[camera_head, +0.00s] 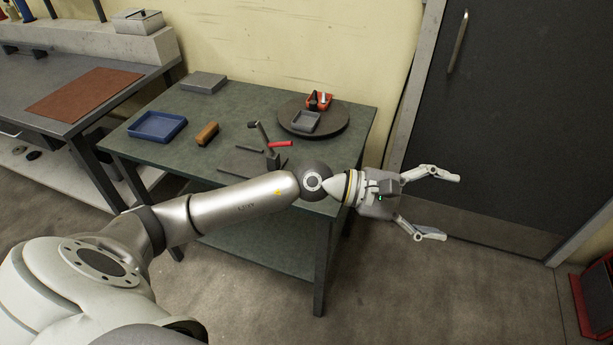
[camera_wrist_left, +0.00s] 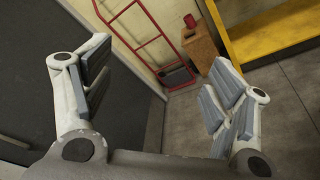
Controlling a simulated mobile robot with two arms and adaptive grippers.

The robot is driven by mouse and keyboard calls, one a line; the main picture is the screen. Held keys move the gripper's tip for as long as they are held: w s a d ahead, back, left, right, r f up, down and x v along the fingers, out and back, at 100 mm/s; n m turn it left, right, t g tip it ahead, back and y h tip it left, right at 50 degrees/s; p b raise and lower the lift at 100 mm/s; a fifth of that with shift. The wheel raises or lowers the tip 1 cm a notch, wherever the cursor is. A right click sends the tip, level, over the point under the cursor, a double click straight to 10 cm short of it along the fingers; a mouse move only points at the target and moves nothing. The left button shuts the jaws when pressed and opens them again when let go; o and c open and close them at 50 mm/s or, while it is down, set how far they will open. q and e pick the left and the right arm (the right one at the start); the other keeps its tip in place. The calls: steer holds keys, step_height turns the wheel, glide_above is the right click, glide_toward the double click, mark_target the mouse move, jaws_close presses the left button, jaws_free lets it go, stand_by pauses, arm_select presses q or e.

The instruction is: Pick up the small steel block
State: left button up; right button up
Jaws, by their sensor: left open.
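A small dark grey block (camera_head: 274,161) stands on the green table's near edge, partly behind my left arm, and may be the steel block; a dark bar and a red-handled tool lie close to it. A flat grey block (camera_head: 204,82) lies at the table's back left corner. My left gripper (camera_head: 437,204) is open and empty, out past the table's right side in front of the dark door. In the left wrist view, its fingers (camera_wrist_left: 165,100) are spread wide with nothing between them. My right gripper is not in view.
The green table (camera_head: 170,148) holds a blue tray (camera_head: 157,127), a brown brush-like block (camera_head: 207,133), and a round dark turntable (camera_head: 335,125) with a grey tray and a red holder. A red hand truck (camera_wrist_left: 150,40) shows in the left wrist view.

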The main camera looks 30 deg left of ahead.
arm_select(q)
steer(key=w+a+f+m+g+y, duration=0.1)
steer(key=w+a+f+m+y, duration=0.1)
steer(key=a+f+m+y, duration=0.45)
steer(key=w+a+f+m+g+y, duration=0.1)
steer(key=w+a+f+m+y, duration=0.15)
steer(key=a, duration=0.65)
steer(key=w+a+m+y, duration=0.15)
steer(key=a+y, duration=0.55)
steer(key=a, duration=1)
steer(key=shift+g, duration=0.5)
steer(key=b+x, duration=0.3)
steer(key=x, duration=0.1)
steer(key=shift+a+f, duration=0.2)
steer(key=shift+f, duration=0.15)
steer(key=b+x, duration=0.4)
steer(key=x, duration=0.1)
steer(key=shift+w+a+f, duration=0.1)
steer(key=shift+a+f, duration=0.05)
steer(key=shift+f, duration=0.05)
steer(key=shift+r+m, duration=0.1)
steer(key=shift+m, duration=0.15)
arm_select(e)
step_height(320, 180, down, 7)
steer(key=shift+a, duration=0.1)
arm_select(q)
steer(key=c, duration=1.4)
steer(key=shift+c, duration=0.5)
